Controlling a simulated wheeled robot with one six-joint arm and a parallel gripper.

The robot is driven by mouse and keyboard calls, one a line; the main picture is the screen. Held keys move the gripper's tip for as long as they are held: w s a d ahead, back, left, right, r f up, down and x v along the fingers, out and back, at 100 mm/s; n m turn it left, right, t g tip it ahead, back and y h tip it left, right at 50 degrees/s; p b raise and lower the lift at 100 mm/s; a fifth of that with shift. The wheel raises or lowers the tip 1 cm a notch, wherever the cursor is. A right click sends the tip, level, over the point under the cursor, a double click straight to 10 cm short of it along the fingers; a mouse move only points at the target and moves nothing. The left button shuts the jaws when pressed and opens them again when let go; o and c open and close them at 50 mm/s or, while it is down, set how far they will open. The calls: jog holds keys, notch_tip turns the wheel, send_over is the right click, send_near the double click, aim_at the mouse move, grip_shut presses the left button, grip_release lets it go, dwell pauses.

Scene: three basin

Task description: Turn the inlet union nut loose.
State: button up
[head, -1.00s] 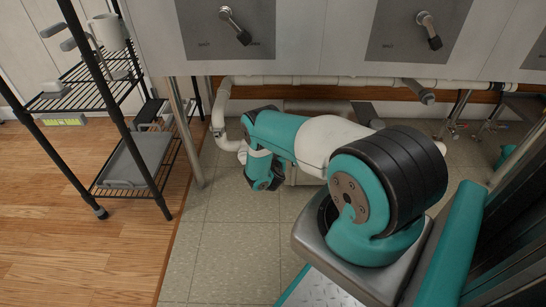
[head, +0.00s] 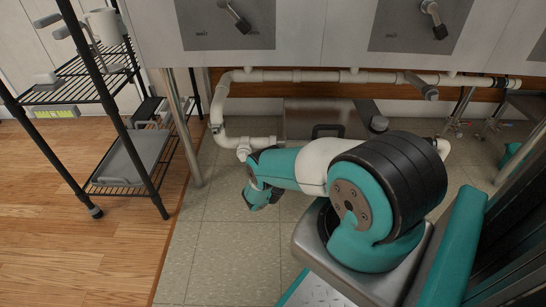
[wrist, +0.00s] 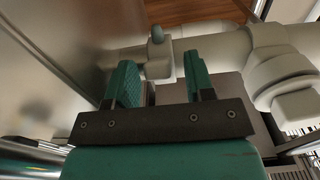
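White drain pipework (head: 217,112) runs under the basins and drops to an elbow near the floor at left. In the wrist view, a thick white pipe with wide collars (wrist: 277,72) lies right of my gripper. I cannot tell which collar is the inlet union nut. A small white fitting with a grey-blue knob (wrist: 157,36) shows beyond the fingers. My gripper (wrist: 163,75) is open, its two teal fingers apart with nothing visibly held between them. In the head view my arm reaches low under the basins, and its fingers cannot be made out.
A grey metal box (head: 308,112) with a dark handle stands behind my arm. A black wire shelf (head: 122,187) stands at left, near a metal leg (head: 184,130). A smooth metal surface (wrist: 45,70) is close on the gripper's left. Floor in front is clear.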

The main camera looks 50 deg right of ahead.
jog(key=p+v, duration=0.9)
jog(key=v, duration=0.8)
jog(key=shift+s, duration=0.25)
